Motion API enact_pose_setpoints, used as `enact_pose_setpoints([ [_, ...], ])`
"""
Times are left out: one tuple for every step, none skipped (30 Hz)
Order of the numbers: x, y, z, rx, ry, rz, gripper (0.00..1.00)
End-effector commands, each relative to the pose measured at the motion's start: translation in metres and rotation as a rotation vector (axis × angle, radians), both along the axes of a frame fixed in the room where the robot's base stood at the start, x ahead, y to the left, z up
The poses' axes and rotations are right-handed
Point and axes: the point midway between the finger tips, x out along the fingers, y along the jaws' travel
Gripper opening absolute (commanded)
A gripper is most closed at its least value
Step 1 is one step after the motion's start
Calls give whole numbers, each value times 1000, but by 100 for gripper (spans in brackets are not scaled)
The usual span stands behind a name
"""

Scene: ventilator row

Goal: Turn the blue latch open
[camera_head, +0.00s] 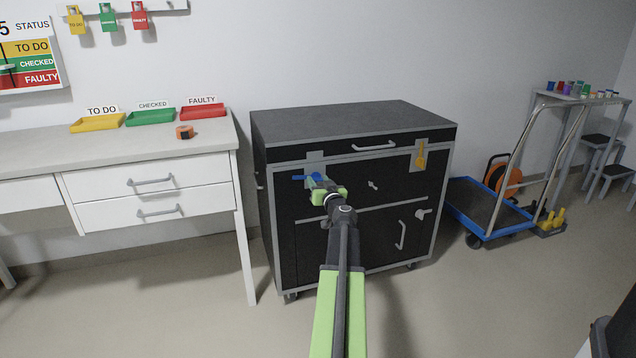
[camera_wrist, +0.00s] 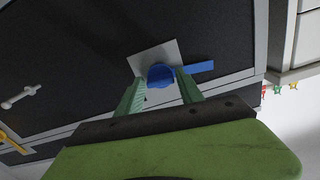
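The blue latch (camera_head: 302,178) is on the upper left of the black cabinet's front, on a pale square plate (camera_head: 315,157). Its lever lies about level and points left in the head view. In the wrist view the latch's round blue hub (camera_wrist: 161,75) shows, with the lever (camera_wrist: 200,67) pointing right. My green gripper (camera_head: 322,184) is in front of the latch and hides part of it. In the wrist view my gripper (camera_wrist: 160,84) is open, with its fingertips apart on either side of the hub. I cannot tell whether they touch it.
The black cabinet (camera_head: 350,125) also bears a yellow latch (camera_head: 421,157) at upper right and several grey handles. A white desk (camera_head: 60,155) with trays stands at left. A blue trolley (camera_head: 490,220) is at right. Floor in front of the cabinet looks clear.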

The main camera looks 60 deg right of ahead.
Motion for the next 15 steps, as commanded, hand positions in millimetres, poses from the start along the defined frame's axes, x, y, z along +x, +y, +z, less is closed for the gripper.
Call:
enact_pose_setpoints([
  [0,0,0,0,0,0,36],
  [0,0,0,0,0,0,32],
  [0,0,0,0,0,0,27],
  [0,0,0,0,0,0,23],
  [0,0,0,0,0,0,19],
  [0,0,0,0,0,0,14],
  [0,0,0,0,0,0,10],
  [0,0,0,0,0,0,6],
  [0,0,0,0,0,0,1],
  [0,0,0,0,0,0,0],
  [0,0,0,0,0,0,0],
  [0,0,0,0,0,0,0],
  [0,0,0,0,0,0,0],
  [0,0,0,0,0,0,0],
  [0,0,0,0,0,0,0],
])
